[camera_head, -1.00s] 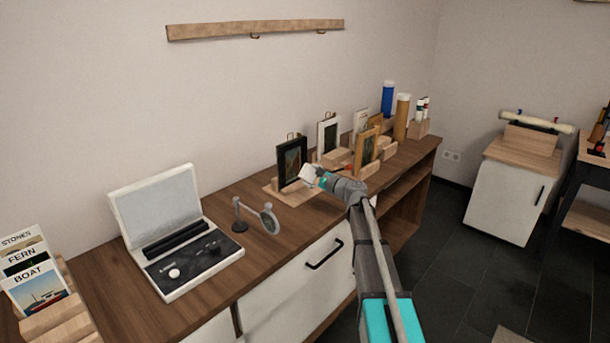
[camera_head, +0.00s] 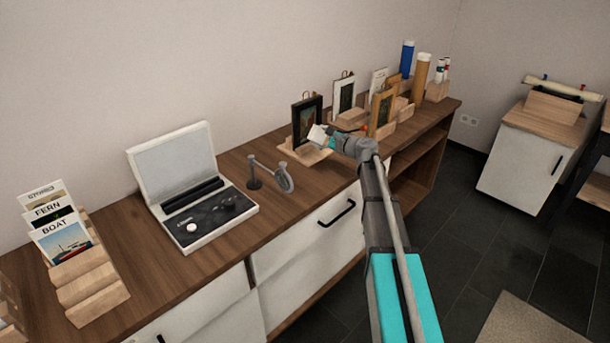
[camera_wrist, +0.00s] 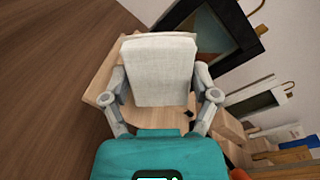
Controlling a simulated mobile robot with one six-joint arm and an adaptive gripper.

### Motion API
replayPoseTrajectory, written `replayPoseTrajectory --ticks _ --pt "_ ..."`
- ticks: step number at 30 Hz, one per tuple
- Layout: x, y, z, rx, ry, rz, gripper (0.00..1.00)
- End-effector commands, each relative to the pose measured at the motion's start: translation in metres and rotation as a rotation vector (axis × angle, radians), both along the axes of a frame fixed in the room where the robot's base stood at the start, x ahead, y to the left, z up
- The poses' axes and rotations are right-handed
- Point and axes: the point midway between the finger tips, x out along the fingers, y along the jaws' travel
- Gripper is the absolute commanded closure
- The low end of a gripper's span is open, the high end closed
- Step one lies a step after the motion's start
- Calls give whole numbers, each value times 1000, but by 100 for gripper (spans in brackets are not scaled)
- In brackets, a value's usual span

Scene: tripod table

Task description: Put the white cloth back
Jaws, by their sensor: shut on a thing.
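The white cloth (camera_wrist: 160,68) looks like a folded, pale block in the wrist view. My gripper (camera_wrist: 163,97) is shut on it, with one finger on each side. In the head view the cloth (camera_head: 317,134) shows small at the tip of my gripper (camera_head: 326,139). It is in front of a dark-framed picture (camera_head: 306,122) on a light wooden base (camera_head: 316,154). In the wrist view the base (camera_wrist: 100,93) lies behind the cloth. I cannot tell whether the cloth touches it.
An open case (camera_head: 177,160) and a small magnifier on a stand (camera_head: 284,178) stand to the left on the brown counter (camera_head: 235,160). More framed pictures (camera_head: 382,110) and tall bottles (camera_head: 420,78) stand to the right. Cards in a wooden rack (camera_head: 92,285) are at far left.

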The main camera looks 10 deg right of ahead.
Motion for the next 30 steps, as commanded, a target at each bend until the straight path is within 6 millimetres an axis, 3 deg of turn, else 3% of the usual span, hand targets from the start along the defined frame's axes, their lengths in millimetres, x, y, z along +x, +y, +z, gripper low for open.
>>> replayPoseTrajectory --ticks 5,15,30 --pt "-6 28 3 -78 85 97 61" --pt "-28 70 -14 -327 287 313 61" --pt "-65 93 -31 -783 527 526 61"
